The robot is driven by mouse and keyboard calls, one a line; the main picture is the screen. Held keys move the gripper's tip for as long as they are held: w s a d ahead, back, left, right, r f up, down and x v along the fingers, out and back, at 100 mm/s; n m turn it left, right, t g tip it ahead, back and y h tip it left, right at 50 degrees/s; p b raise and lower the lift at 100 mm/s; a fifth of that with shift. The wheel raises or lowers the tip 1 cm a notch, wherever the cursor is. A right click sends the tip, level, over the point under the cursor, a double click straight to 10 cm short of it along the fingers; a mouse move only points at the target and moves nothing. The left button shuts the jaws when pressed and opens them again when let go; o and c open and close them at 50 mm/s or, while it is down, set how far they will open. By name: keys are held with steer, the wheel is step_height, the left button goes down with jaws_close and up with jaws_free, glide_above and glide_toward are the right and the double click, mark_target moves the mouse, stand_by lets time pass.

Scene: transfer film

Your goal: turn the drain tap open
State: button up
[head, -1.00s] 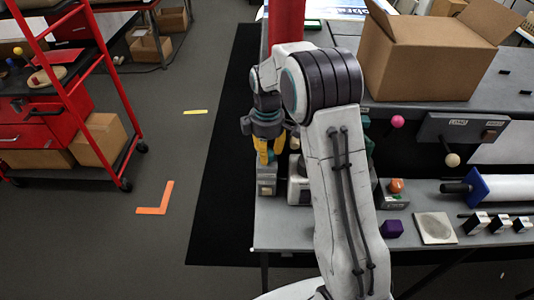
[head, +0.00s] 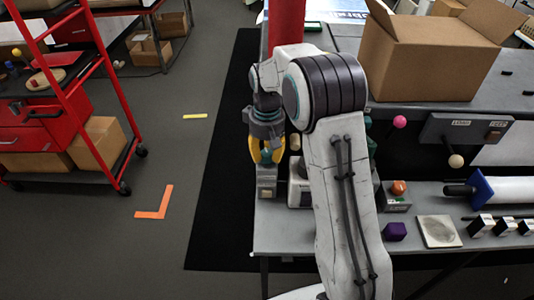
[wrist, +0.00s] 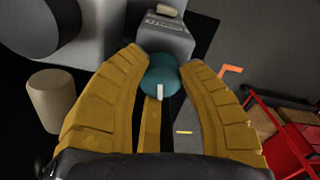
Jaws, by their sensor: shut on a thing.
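The drain tap shows in the wrist view as a rounded teal handle (wrist: 163,72) with a short white mark on it. My gripper (wrist: 160,62) has its two yellow fingers on either side of the handle and is shut on it. In the head view my gripper (head: 267,156) points down at the left edge of the bench, and its fingers mostly hide the tap. A grey block with a small label (wrist: 168,37) stands just beyond the handle; it also shows below my fingers in the head view (head: 266,188). How far the tap is turned I cannot tell.
A beige cylinder (wrist: 51,100) stands close to my left finger in the wrist view. A red cart (head: 75,130) stands left across clear floor.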

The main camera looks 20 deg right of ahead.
mark_target(267, 153)
steer(key=shift+s+f+m, duration=0.15)
steer(key=shift+m, duration=0.45)
steer(key=o, duration=1.2)
step_height(267, 153, up, 12)
steer(key=shift+o, duration=0.2)
